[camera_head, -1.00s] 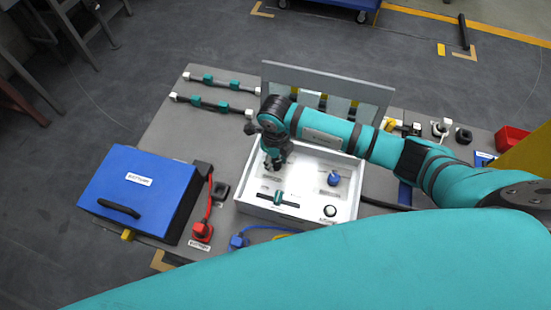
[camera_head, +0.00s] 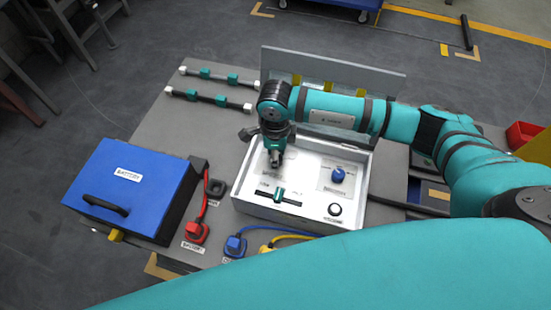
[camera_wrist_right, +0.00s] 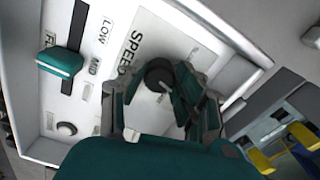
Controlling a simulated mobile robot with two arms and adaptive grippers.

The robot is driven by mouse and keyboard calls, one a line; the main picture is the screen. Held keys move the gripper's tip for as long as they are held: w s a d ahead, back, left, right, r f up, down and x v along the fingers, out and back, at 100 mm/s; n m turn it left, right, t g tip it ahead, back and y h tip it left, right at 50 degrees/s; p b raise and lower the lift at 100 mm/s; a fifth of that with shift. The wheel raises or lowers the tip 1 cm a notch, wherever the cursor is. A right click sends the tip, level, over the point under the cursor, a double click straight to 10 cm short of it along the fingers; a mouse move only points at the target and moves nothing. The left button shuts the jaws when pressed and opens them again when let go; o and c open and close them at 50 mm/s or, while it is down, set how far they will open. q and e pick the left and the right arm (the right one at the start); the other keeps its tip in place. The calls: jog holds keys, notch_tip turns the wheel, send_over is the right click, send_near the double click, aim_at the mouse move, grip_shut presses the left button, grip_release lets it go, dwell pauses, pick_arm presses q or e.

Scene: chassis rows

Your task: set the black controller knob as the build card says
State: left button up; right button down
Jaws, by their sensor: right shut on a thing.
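The white controller box (camera_head: 304,213) stands on the grey table. My right gripper (camera_head: 275,163) points down over its back left part and hides the black knob in the head view. In the right wrist view the round black knob (camera_wrist_right: 158,73) sits beside the SPEED lettering, between the fingers of my right gripper (camera_wrist_right: 155,88), which is shut on it. The knob's pointer direction cannot be made out. A teal slider (camera_head: 280,194), a blue knob (camera_head: 338,174) and a round button (camera_head: 334,209) are also on the panel. My left gripper is out of view. No readable build card shows.
A blue battery box (camera_head: 137,185) stands at the left, with red (camera_head: 196,232) and blue (camera_head: 235,245) connectors in front. A grey upright panel (camera_head: 385,95) rises behind the controller box.

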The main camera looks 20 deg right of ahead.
jog(key=shift+n+b, duration=1.2)
jog(key=shift+n, duration=0.1)
jog(key=c, duration=0.9)
grip_release()
jog(key=shift+c, duration=0.2)
notch_tip(320, 180, up, 12)
